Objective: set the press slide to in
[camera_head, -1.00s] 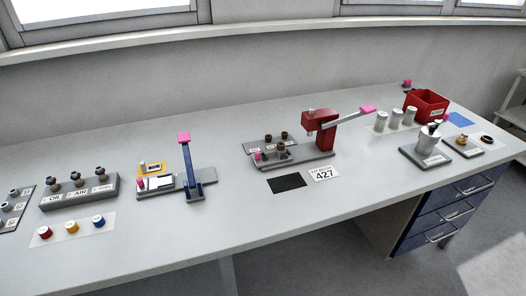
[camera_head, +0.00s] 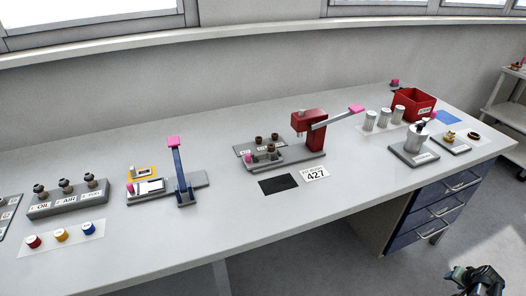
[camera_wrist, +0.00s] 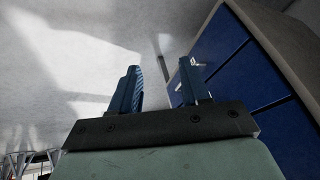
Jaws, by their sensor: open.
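The red press (camera_head: 309,127) stands on a grey base at the middle right of the bench, with a lever ending in a pink grip (camera_head: 356,108). The press slide (camera_head: 265,155) is a small plate at the left of the press base, with a pink knob (camera_head: 249,158) and brown pieces on or behind it. I cannot tell from here how far in it sits. My gripper (camera_head: 474,279) is at the lower right of the head view, off the bench's front and far from the press. In the wrist view my gripper (camera_wrist: 160,88) is open and empty.
Blue drawers (camera_head: 440,205) stand under the bench's right end, close to my gripper. A red bin (camera_head: 413,105), silver cylinders (camera_head: 384,118) and a grey fixture (camera_head: 415,150) are right of the press.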

